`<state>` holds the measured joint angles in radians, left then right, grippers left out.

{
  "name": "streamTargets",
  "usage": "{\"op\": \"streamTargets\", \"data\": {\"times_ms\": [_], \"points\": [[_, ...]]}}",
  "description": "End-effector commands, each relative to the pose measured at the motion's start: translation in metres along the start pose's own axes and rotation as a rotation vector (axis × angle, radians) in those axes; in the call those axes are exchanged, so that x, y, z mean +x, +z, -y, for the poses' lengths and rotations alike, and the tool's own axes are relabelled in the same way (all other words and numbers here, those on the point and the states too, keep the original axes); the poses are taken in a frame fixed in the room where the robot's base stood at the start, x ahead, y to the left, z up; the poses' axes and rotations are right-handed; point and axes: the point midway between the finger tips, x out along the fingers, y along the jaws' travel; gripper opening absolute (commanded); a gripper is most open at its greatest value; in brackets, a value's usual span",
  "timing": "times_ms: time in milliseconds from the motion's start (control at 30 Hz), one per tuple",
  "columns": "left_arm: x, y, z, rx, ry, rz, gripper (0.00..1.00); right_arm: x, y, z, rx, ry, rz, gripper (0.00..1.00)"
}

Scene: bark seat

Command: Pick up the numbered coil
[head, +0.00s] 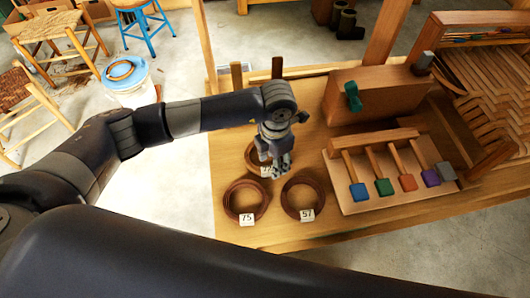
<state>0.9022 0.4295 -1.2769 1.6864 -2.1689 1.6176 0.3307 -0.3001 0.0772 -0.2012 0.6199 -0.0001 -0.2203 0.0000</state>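Three brown ring-shaped coils with white number tags lie on the wooden bench. The front left coil (233,210) has tag 75 (246,219). The front right coil (289,206) has tag 57 (307,215). The back coil (251,160) is partly hidden by my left gripper, and its tag (266,171) is partly covered and hard to read. My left gripper (279,169) points down over the right side of the back coil. I cannot tell whether its fingers touch the coil or how far apart they are. My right gripper is not in view.
A wooden rack (360,205) with colored-ended tools stands right of the coils. Behind it is a wooden box (385,93) with a green clamp (353,97). Upright posts (237,78) rise at the back edge. Stools (50,28) and a bucket (132,85) stand on the floor at left.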

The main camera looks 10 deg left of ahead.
Motion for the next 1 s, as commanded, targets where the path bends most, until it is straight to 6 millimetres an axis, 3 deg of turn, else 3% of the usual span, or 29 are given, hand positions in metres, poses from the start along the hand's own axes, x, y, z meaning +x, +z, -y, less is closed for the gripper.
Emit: {"op": "streamTargets", "data": {"times_ms": [167, 400, 467, 600, 1000], "points": [[0.019, 0.0, 0.0, -0.001, -0.001, 0.0, 0.44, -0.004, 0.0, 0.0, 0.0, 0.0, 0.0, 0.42], [0.021, 0.0, 0.0, 0.0, -0.001, 0.001, 0.44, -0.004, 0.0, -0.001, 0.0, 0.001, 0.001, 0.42], [0.021, 0.0, 0.0, 0.0, -0.001, 0.001, 0.33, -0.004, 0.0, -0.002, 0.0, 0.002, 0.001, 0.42], [0.021, 0.0, 0.0, 0.0, -0.001, 0.001, 0.01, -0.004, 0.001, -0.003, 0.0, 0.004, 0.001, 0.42], [0.015, 0.001, -0.001, 0.0, 0.0, 0.003, 0.0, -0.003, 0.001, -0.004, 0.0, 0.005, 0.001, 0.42]]}}
